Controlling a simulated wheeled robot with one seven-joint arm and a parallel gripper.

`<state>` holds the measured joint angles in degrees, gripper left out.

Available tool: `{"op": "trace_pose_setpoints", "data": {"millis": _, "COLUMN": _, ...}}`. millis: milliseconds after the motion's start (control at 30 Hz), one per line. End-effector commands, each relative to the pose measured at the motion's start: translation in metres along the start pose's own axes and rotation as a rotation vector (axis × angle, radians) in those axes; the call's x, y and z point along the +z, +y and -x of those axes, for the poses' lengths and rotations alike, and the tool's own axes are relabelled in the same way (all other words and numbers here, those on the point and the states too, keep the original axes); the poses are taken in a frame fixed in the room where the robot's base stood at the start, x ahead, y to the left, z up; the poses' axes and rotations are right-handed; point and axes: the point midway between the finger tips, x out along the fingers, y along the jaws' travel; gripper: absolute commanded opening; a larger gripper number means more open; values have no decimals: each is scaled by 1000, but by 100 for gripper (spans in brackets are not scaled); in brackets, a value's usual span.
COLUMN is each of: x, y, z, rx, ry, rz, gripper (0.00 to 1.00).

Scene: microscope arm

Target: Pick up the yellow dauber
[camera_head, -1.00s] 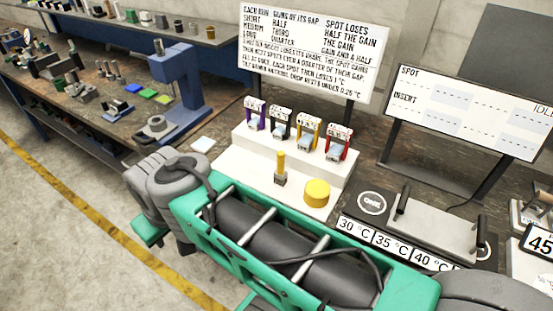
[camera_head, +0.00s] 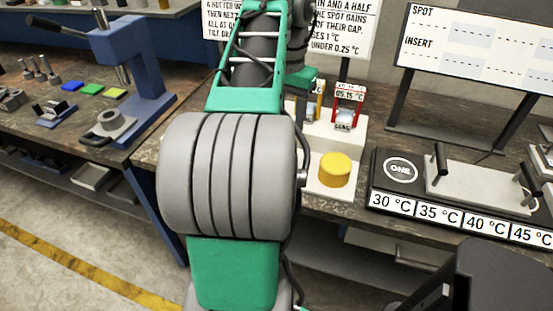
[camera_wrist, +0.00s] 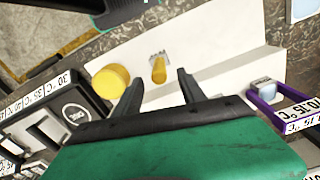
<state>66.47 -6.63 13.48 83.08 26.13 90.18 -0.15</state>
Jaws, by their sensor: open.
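The yellow dauber (camera_wrist: 158,72), a slim yellow stick on a small grey block, stands on the white stand (camera_wrist: 215,30) in the wrist view. In the head view my arm hides it. My gripper (camera_wrist: 160,76) is open and empty. Its two dark fingers point toward the dauber, which appears between and just beyond their tips; I cannot tell the exact gap in depth. A wider yellow cylinder (camera_wrist: 111,80) stands beside the dauber, left of the fingers in the wrist view; it also shows in the head view (camera_head: 335,169).
A purple-framed tag holder (camera_wrist: 268,102) is right of the fingers. Red (camera_head: 347,105) and yellow-framed holders stand on the stand's raised step. The black plate marked ONE (camera_head: 400,168) and temperature labels lie right. A blue press (camera_head: 140,75) stands on the left bench.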

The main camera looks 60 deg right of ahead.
Motion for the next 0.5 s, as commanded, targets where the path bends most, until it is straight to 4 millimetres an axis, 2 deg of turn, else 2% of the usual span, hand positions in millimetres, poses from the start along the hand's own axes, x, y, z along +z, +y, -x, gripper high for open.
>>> {"op": "trace_pose_setpoints", "data": {"millis": 33, "x": 0, "y": 1, "z": -14, "rx": 0, "ry": 0, "rz": -2, "gripper": 48}}
{"op": "trace_pose_setpoints", "data": {"millis": 300, "x": 3, "y": -1, "z": -58, "rx": 0, "ry": 2, "rz": -1, "gripper": 48}}
{"op": "trace_pose_setpoints", "data": {"millis": 400, "x": 4, "y": -1, "z": -70, "rx": 0, "ry": 2, "rz": -2, "gripper": 48}}
{"op": "trace_pose_setpoints", "data": {"millis": 500, "x": 4, "y": -1, "z": -71, "rx": 0, "ry": 2, "rz": 0, "gripper": 48}}
